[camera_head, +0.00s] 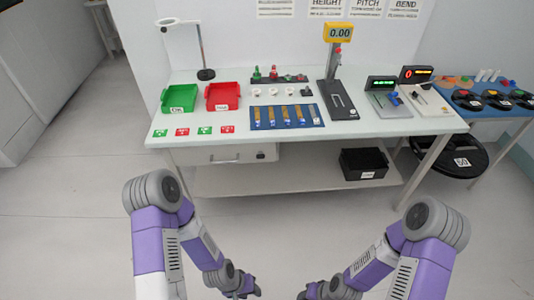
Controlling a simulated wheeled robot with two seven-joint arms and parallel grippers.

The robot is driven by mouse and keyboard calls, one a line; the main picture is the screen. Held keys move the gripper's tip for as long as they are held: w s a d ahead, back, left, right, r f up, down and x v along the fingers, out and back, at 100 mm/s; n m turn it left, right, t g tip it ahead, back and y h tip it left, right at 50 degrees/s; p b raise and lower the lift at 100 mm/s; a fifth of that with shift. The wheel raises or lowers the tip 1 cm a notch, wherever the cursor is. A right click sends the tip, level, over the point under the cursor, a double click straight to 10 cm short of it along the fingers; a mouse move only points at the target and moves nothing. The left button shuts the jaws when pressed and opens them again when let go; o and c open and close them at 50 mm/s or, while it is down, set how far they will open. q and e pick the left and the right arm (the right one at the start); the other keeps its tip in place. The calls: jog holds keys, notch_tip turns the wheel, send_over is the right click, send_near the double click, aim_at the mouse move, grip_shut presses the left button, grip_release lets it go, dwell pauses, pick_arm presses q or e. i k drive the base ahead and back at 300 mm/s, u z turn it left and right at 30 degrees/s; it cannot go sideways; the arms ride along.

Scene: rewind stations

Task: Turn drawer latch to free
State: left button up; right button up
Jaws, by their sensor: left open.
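The white drawer (228,157) hangs under the left part of the table top and looks closed. A small dark latch (260,155) sits on the right of its front; its turned position is too small to tell. My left gripper (252,290) is at the bottom edge of the view, open, low in front of the table and well apart from the drawer. My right gripper (304,294) is at the bottom edge to its right, partly cut off; its jaws cannot be made out. I see nothing held in either.
The table (365,127) carries a green tray (179,98), a red tray (222,96), a blue mat (287,125) and a yellow display stand (339,33). A black bin (363,167) stands on the lower shelf. Floor before the table is clear.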

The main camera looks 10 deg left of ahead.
aim_at(259, 156)
jog(key=i, duration=0.5)
jog(key=u, duration=1.45)
